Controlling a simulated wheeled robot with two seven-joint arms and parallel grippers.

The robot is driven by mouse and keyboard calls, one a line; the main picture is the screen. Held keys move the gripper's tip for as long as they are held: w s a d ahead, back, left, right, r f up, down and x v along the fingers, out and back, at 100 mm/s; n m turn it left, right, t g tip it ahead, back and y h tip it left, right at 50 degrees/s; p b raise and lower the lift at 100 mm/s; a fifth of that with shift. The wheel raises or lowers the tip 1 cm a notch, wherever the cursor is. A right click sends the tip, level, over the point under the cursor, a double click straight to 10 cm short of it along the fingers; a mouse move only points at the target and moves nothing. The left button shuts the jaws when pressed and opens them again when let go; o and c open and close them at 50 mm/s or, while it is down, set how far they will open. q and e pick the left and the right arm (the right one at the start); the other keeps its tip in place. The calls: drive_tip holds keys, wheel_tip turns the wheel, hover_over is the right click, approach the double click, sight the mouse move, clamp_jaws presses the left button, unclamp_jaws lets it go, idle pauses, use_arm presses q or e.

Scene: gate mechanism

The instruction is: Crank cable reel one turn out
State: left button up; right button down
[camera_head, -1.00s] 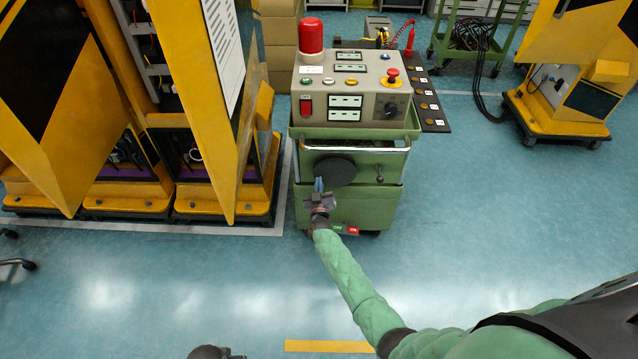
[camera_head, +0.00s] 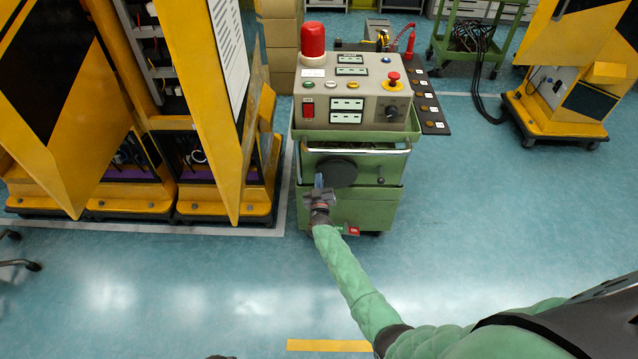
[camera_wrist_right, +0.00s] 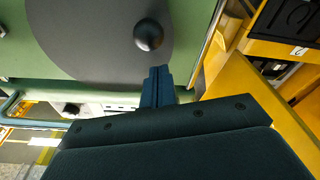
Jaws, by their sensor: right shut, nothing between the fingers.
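The cable reel shows as a dark round disc (camera_head: 337,172) on the front of a green cart (camera_head: 365,207). In the right wrist view the disc (camera_wrist_right: 105,45) is large and grey, with a dark round crank knob (camera_wrist_right: 148,34) near its edge. My right gripper (camera_head: 319,181) is at the disc's lower left in the head view. Its blue fingers (camera_wrist_right: 157,86) are shut with nothing between them. The fingertips point towards the knob, with a small gap showing in the wrist view. In the head view the knob is not clear, around my fingers. My left gripper cannot be made out.
A control panel (camera_head: 352,98) with a red lamp (camera_head: 313,40) tops the cart. A silver handle bar (camera_head: 355,150) runs above the disc. Yellow cabinets (camera_head: 228,180) stand close on the left. The floor (camera_head: 480,220) right of the cart is clear.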

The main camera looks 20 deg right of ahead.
drive_tip(key=shift+w+a+r+p, duration=0.15)
drive_tip(key=shift+r+p, duration=0.25)
drive_tip(key=shift+r, duration=0.3)
use_arm(q)
wheel_tip(320, 180, down, 4)
drive_tip(key=s+a, duration=0.1)
use_arm(e)
drive_tip(key=shift+s+f, duration=0.15)
drive_tip(key=shift+s, duration=0.1)
drive_tip(key=shift+s+a+f, duration=0.1)
drive_tip(key=shift+s+a, duration=0.1)
drive_tip(key=shift+s, duration=0.45)
use_arm(q)
wheel_tip(320, 180, up, 9)
drive_tip(key=w+b, duration=0.1)
drive_tip(key=b, duration=0.1)
drive_tip(key=shift+w+d, duration=0.15)
drive_tip(key=shift+d, duration=0.25)
use_arm(e)
drive_tip(key=r+v, duration=0.1)
drive_tip(key=v, duration=0.7)
drive_tip(key=shift+f, duration=0.4)
drive_tip(key=shift+a, duration=0.1)
